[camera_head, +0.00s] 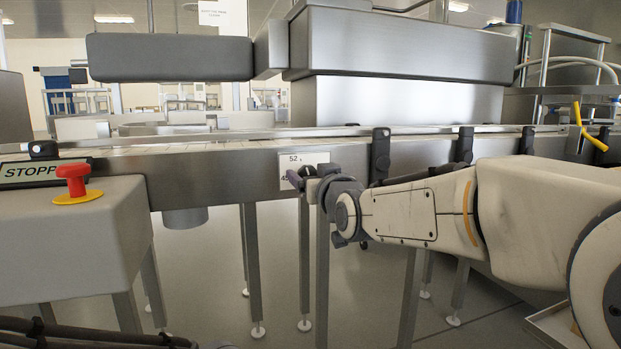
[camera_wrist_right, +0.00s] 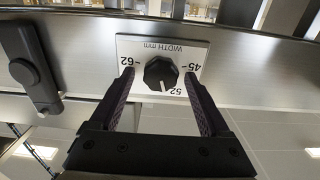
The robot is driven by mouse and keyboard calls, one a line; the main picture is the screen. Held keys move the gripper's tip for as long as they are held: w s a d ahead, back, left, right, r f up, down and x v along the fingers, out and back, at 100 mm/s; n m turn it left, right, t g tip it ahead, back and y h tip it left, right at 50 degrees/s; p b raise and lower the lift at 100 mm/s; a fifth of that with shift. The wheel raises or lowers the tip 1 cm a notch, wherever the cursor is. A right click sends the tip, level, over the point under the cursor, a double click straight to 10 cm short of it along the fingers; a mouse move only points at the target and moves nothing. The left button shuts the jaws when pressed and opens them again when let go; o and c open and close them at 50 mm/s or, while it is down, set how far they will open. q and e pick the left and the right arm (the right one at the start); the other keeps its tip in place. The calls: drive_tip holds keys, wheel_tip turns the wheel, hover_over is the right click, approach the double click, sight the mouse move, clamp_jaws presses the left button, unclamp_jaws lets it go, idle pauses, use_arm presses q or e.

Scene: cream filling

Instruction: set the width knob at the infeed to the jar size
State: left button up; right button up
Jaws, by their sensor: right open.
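The width knob (camera_wrist_right: 161,74) is a round black dial on a white plate (camera_wrist_right: 136,46) marked "WIDTH mm" with 62, 52 and 45. The plate looks upside down in the wrist view. The knob's white mark points down in the picture, near the 52; its exact alignment is hard to tell. In the head view the plate (camera_head: 291,158) sits on the conveyor's side, with the knob mostly hidden by my gripper. My right gripper (camera_wrist_right: 158,85) is open, its fingers on either side of the knob with visible gaps. It also shows in the head view (camera_head: 299,179).
The conveyor rail (camera_head: 220,136) runs across the view, with black clamps (camera_head: 380,155) along it. A red stop button (camera_head: 73,178) stands on a grey box at left, beside a display reading "STOPP". Floor below the conveyor is open between metal legs.

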clamp_jaws()
drive_tip(key=shift+n, duration=0.3)
drive_tip(key=n+p, duration=0.1)
drive_tip(key=n, duration=0.2)
drive_tip(key=shift+a+n, duration=0.1)
drive_tip(key=shift+n, duration=0.2)
drive_tip(key=shift+a+f+n+p, duration=0.15)
drive_tip(key=shift+n+p, duration=0.65)
drive_tip(key=shift+n, duration=2.3)
drive_tip(key=shift+d+f+n+p, duration=0.1)
drive_tip(key=shift+n+p, duration=0.65)
drive_tip(key=shift+n, duration=2.35)
